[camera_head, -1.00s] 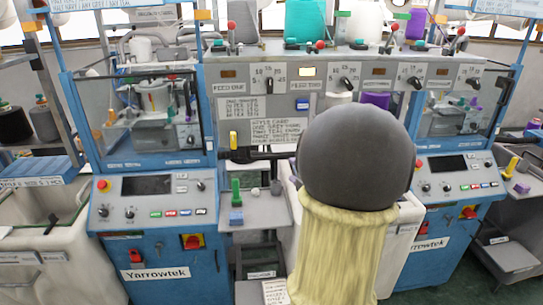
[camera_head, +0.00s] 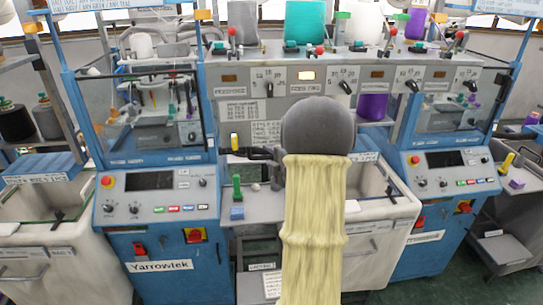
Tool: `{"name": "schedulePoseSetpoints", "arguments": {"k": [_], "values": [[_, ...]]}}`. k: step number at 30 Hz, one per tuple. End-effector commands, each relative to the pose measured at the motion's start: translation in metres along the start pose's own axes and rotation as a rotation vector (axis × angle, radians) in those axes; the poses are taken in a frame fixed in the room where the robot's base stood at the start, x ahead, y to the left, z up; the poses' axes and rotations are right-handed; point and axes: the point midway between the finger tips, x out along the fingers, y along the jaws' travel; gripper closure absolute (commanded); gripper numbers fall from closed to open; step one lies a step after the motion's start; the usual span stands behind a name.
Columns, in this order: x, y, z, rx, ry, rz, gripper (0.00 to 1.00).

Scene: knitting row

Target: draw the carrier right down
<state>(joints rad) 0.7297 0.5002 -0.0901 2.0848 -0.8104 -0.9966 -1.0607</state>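A small upright yellow piece (camera_head: 234,141) stands at the middle bay, below the feed panel; it may be the carrier's handle, but I cannot tell for sure. My gripper (camera_head: 250,152) is a dark shape reaching left from behind my arm. It is close beside and slightly below the yellow piece. Its fingers are too small and dark to tell whether they are open, or whether they touch it. My grey rounded arm joint and pale yellow sleeve hide much of the middle bay's right side.
Blue machines with control panels (camera_head: 148,182) (camera_head: 446,161) stand left and right. A grey shelf (camera_head: 262,207) with a green-handled tool (camera_head: 237,188) lies below my gripper. Pale bins (camera_head: 40,245) (camera_head: 378,203) flank it. The feed panel (camera_head: 300,76) carries knobs, with cones above.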

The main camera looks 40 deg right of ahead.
Motion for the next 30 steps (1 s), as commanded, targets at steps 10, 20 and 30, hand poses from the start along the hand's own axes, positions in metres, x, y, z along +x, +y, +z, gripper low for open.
{"name": "schedulePoseSetpoints", "arguments": {"k": [10, 20, 30], "values": [[0.000, 0.000, 0.000, 0.000, 0.001, 0.000, 1.00], [0.000, -0.003, 0.000, 0.000, 0.001, 0.000, 1.00], [0.005, -0.035, 0.002, 0.001, 0.001, -0.011, 1.00]]}}
